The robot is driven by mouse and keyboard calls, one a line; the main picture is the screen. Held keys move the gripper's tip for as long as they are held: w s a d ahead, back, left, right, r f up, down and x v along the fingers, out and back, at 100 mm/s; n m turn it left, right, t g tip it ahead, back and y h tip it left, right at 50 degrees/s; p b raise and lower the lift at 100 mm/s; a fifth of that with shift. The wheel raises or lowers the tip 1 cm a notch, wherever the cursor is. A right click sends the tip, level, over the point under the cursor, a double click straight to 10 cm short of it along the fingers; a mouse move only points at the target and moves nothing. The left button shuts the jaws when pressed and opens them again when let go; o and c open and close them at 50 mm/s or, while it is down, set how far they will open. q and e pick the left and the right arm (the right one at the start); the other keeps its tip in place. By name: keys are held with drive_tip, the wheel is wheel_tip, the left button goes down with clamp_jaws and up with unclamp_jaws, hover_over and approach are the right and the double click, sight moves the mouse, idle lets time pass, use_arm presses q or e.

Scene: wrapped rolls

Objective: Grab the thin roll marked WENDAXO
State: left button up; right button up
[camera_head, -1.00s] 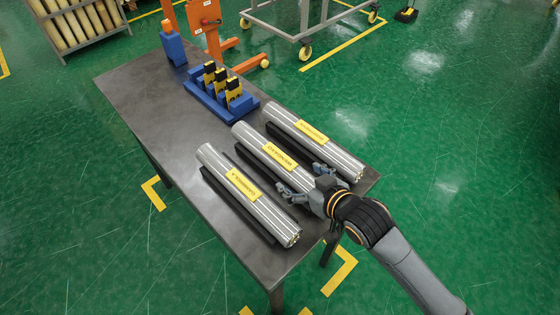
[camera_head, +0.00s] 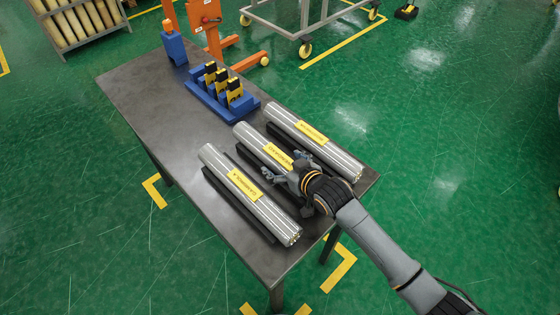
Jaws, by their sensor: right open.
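Three slim silver wrapped rolls with yellow labels lie side by side in dark cradles on the table: the left roll (camera_head: 268,211), the middle roll (camera_head: 253,139) and the right roll (camera_head: 338,157). The label print is too small to read, so I cannot tell which is marked WENDAXO. My right gripper (camera_head: 284,168) is open over the middle roll, its fingers spread to either side near that roll's label. It hides the near part of this roll. I cannot tell whether it touches the roll. My left gripper is not in view.
The dark metal table (camera_head: 145,93) is bare at its far left. A blue holder (camera_head: 212,104) with yellow-and-black items stands behind the rolls, and a blue stand (camera_head: 174,49) at the far corner. An orange frame (camera_head: 214,35) and wheeled cart (camera_head: 306,22) stand beyond.

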drive_tip(key=c, duration=1.8)
drive_tip(key=shift+r, duration=0.15)
